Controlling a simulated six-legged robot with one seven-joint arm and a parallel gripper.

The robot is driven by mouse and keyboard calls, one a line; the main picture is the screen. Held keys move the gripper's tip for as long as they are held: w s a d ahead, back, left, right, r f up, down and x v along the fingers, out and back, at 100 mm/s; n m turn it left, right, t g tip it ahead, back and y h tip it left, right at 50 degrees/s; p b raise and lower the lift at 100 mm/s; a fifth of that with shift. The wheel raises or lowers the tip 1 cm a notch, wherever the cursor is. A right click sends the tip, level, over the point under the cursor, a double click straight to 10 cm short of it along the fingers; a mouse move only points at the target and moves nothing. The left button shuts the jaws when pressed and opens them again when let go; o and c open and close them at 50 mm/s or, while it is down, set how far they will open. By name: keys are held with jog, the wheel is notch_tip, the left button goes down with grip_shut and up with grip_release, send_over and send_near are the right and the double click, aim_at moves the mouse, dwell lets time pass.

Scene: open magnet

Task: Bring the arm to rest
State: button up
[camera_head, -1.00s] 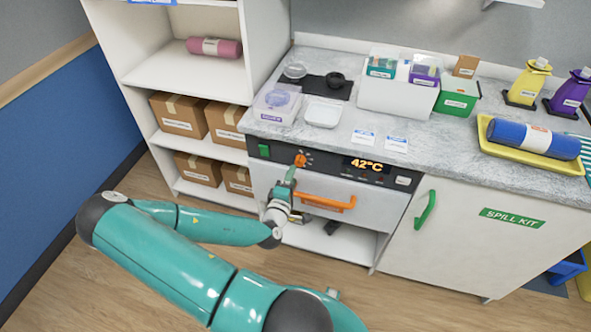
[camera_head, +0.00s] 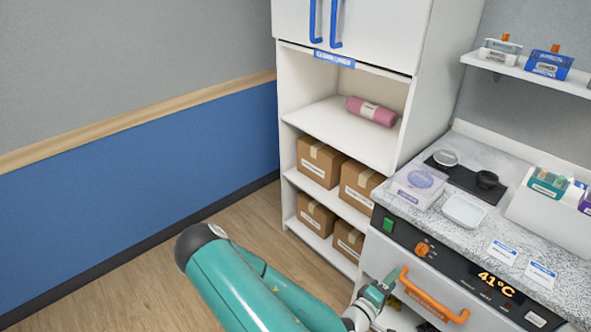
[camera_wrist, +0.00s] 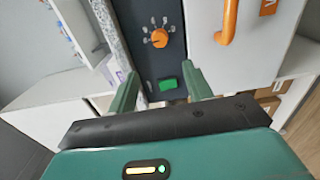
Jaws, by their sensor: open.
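My gripper (camera_wrist: 163,90) shows in the wrist view with its two green fingers apart and nothing between them. Beyond the fingers are the green button (camera_wrist: 168,84) and the orange knob (camera_wrist: 159,38) of the black control panel. In the head view my gripper (camera_head: 378,291) is low, just left of the orange drawer handle (camera_head: 432,296) and below the panel; its fingertips are hard to make out there. My teal arm (camera_head: 240,285) reaches across the bottom of the head view, bent at the elbow. The display (camera_head: 496,284) reads 42°C earlier and 41°C now.
The counter (camera_head: 395,203) holds a clear-lidded box (camera_head: 419,186), a white dish (camera_head: 464,211) and label cards. A white shelf unit (camera_head: 340,135) with several cardboard boxes (camera_head: 320,161) and a pink roll (camera_head: 372,111) stands behind. Floor (camera_head: 130,285) is clear at left.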

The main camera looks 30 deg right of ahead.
jog(key=w+a+f+m+y, duration=0.5)
jog(key=w+a+y, duration=0.3)
jog(key=w+a, duration=0.25)
jog(key=w+a+r+t+y, duration=0.1)
jog(key=w+a+r+y, duration=0.35)
jog(key=a, duration=0.25)
jog(key=w+a+r+t+y, duration=0.1)
jog(key=w+a+r+y, duration=0.3)
jog(key=a, duration=0.3)
jog(key=s+a+r+n+t+y, duration=0.1)
jog(key=a+r, duration=0.4)
jog(key=r, duration=0.4)
jog(key=s+a+r+n+y, duration=0.15)
jog(key=a+r, duration=0.25)
jog(key=r, duration=0.5)
jog(key=s+a+r+h, duration=0.1)
jog(key=s+r, duration=0.9)
jog(key=shift+s+a+r, duration=0.3)
jog(key=shift+s, duration=0.1)
